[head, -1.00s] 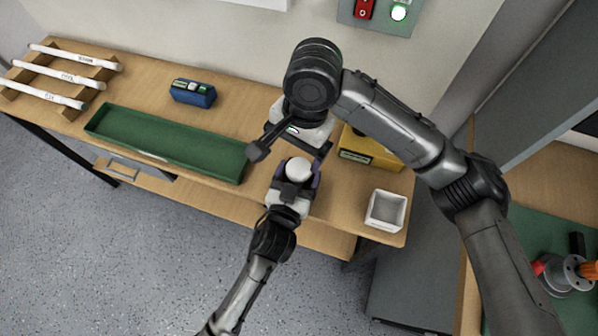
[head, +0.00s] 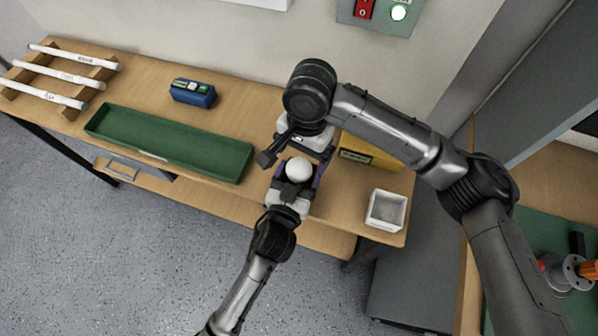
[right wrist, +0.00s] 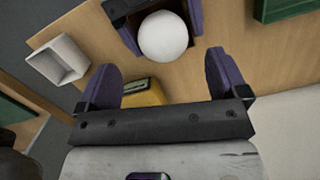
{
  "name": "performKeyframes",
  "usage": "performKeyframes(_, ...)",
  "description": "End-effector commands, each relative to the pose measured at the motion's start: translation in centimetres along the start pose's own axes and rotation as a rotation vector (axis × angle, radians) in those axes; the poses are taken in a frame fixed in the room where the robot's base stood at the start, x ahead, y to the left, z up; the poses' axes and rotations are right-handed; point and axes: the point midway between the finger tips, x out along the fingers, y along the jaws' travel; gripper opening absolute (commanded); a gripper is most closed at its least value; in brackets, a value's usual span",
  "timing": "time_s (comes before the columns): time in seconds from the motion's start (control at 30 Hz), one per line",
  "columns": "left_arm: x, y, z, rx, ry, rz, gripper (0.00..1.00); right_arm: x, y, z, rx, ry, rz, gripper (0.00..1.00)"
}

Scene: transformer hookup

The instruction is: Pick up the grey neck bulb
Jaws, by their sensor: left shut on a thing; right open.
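A bulb with a round white globe (head: 299,169) is held upright over the bench front by my left gripper (head: 294,186). The left gripper is shut on it, and its purple fingers flank the globe in the right wrist view. The bulb's neck is hidden, so I cannot tell its colour. The globe also shows in the right wrist view (right wrist: 163,36), just beyond my right fingertips. My right gripper (right wrist: 160,76) is open and empty, its two purple fingers spread apart, facing the globe without touching it.
A green tray (head: 168,133), a blue box (head: 192,93) and a rack of white tubes (head: 85,60) are on the bench to the left. A yellow box (head: 368,151) and a white open box (head: 386,210) stand to the right.

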Motion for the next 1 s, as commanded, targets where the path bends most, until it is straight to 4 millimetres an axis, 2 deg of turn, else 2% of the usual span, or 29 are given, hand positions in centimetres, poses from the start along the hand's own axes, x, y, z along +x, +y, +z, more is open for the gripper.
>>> performKeyframes(0.1, 0.0, 0.0, 0.0, 0.0, 0.0, 0.0, 0.56, 1.7, -0.2, 0.1, 0.0, -0.003, 0.003, 0.92)
performKeyframes(0.3, 0.0, 0.0, 0.0, 0.0, 0.0, 0.0, 0.56, 3.9, -0.4, 0.1, 0.0, -0.001, 0.002, 0.92)
performKeyframes(0.67, 0.0, 0.0, 0.0, 0.0, 0.0, 0.0, 0.56, 4.5, -0.4, 0.1, 0.0, -0.001, 0.0, 0.92)
performKeyframes(1.0, 0.0, 0.0, 0.0, 0.0, 0.0, 0.0, 0.56, 4.5, -0.4, 0.1, 0.0, -0.001, 0.0, 0.59)
